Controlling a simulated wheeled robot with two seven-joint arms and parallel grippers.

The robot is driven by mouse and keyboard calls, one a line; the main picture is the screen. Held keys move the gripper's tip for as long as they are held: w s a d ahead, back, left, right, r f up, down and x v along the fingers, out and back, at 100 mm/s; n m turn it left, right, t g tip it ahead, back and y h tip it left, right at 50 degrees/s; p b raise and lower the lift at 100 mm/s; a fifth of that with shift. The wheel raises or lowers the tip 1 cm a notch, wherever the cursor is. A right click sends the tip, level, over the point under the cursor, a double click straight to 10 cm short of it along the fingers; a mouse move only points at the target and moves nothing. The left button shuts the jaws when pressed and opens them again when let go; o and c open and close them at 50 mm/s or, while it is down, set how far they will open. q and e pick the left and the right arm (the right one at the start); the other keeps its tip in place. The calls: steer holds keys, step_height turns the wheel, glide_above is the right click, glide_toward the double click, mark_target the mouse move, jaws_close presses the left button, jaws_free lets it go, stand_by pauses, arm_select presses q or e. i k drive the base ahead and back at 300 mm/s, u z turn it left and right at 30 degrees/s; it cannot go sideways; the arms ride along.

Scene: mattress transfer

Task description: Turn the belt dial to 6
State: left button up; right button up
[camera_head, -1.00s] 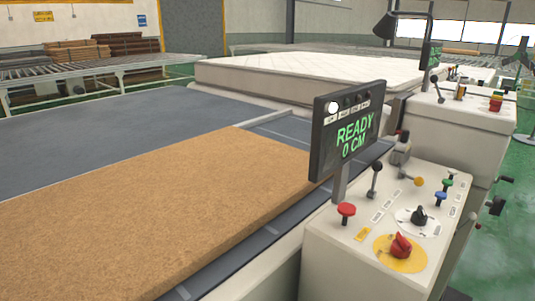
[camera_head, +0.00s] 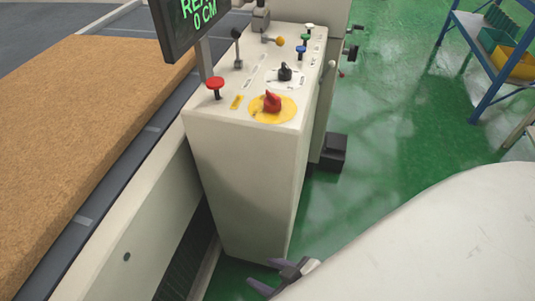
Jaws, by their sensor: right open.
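The control console (camera_head: 243,150) stands beside the conveyor. On its top are a black dial (camera_head: 285,73) on a white scale plate and a red rotary knob (camera_head: 271,101) on a yellow plate. The marks around both are too small to read, and I cannot tell which one is labelled for the belt. My right gripper (camera_head: 266,276) is at the bottom edge, low near the foot of the console. Its fingers are apart and empty, well below the dials. My left gripper is not in view.
A brown slab (camera_head: 80,130) lies on the conveyor at left. Green floor is open to the right, with a blue rack (camera_head: 470,60) beyond.

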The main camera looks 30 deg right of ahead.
mark_target(285, 72)
steer(key=k, duration=0.5)
steer(key=z, duration=1.15)
steer(key=i, duration=0.45)
